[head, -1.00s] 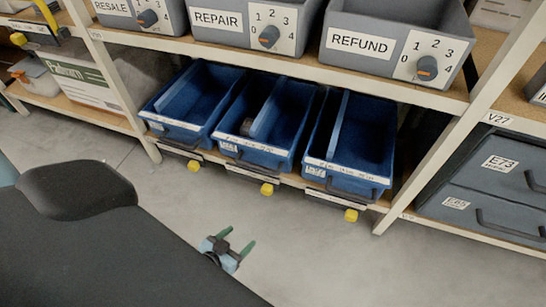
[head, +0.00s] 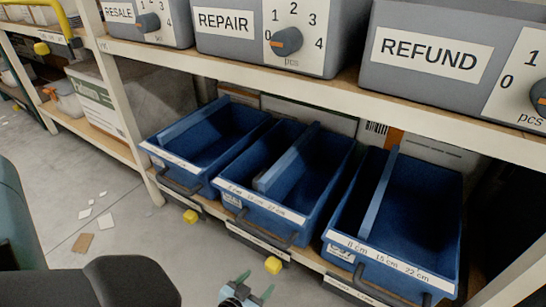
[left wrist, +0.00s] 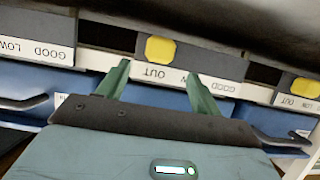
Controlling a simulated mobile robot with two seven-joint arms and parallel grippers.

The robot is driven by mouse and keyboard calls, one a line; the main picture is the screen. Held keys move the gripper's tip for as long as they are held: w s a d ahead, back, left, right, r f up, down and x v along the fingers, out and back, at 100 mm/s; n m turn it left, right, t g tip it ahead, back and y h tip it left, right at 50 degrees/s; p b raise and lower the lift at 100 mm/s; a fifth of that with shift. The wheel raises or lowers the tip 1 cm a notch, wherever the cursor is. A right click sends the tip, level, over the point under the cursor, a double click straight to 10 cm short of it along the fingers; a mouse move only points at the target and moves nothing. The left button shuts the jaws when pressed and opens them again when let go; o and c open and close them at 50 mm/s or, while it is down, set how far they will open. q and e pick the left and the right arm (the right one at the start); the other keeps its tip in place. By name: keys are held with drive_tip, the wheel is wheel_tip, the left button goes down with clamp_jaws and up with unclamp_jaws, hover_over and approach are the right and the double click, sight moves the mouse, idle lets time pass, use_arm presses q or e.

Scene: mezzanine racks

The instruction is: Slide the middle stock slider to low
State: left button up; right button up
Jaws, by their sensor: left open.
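The middle stock slider's yellow knob (head: 273,265) sits under the front of the middle blue bin (head: 262,212). In the left wrist view the yellow knob (left wrist: 160,48) stands by the word OUT on its white label strip (left wrist: 225,86); a finger partly covers the lettering beside it. My left gripper (head: 256,283) is open and empty, just below and in front of the knob in the head view. In the left wrist view its green fingertips (left wrist: 158,71) are apart, on either side of the knob's line, with no clear contact. My right gripper is not in view.
Another yellow knob (head: 190,216) is under the left blue bin (head: 200,140). The right blue bin (head: 415,225) has a dark handle jutting forward. Grey bins with dials, such as REPAIR (head: 225,45), stand on the shelf above. Floor at left has scattered scraps.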

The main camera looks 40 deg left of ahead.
sight(269, 269)
use_arm(q)
drive_tip(key=b+x, duration=0.3)
drive_tip(key=x, duration=0.3)
drive_tip(key=shift+w, duration=0.15)
drive_tip(key=shift+b+x, duration=0.5)
drive_tip(key=shift+x, duration=0.3)
drive_tip(key=shift+c, duration=0.2)
